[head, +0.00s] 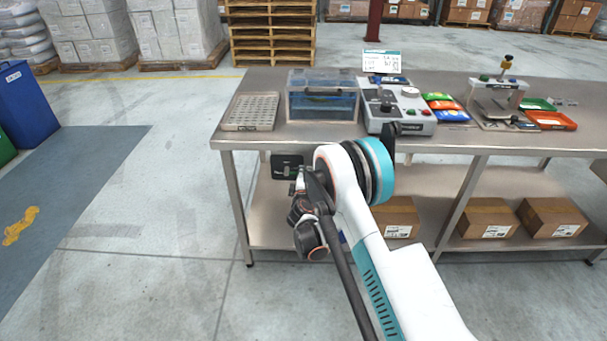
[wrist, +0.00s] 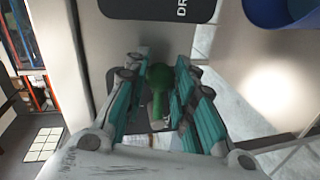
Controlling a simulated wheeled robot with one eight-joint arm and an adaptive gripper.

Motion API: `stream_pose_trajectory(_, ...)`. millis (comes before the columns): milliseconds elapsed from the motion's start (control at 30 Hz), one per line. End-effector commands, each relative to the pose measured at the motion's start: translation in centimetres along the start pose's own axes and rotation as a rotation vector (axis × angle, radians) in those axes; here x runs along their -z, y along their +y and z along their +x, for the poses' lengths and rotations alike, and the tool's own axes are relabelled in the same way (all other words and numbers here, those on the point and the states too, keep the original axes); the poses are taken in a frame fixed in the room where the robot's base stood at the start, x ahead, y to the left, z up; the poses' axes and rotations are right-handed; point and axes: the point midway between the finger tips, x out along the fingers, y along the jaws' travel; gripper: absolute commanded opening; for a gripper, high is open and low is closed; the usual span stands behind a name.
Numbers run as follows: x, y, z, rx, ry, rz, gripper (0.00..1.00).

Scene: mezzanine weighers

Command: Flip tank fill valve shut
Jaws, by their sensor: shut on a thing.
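In the wrist view, my gripper (wrist: 160,98) has its teal-padded fingers closed around a green lever-like handle (wrist: 159,78) with a rounded end. The handle stands in front of a pale panel, below a dark plate (wrist: 160,8) whose visible letters read "DR". I cannot tell from the letters whether this handle is the fill valve. In the head view, a clear tank (head: 322,103) with blue contents stands on the steel bench. A dark plate (head: 287,160) hangs below the bench's front edge. My arm hides the handle and fingertips there.
The steel bench (head: 275,135) also carries a ribbed tray (head: 252,112), a grey control unit (head: 400,110) and colored packets (head: 445,107). Cardboard boxes (head: 486,218) sit on its lower shelf. A blue container (wrist: 280,12) shows in the wrist view.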

Motion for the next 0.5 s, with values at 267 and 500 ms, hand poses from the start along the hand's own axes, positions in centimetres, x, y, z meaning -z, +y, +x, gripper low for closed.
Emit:
stream_pose_trajectory(267, -0.21, -0.4, 0.07, 0.003, 0.008, 0.053, 0.0)
stream_pose_trajectory(500, -0.24, -0.48, 0.06, 0.003, 0.008, 0.059, 0.0)
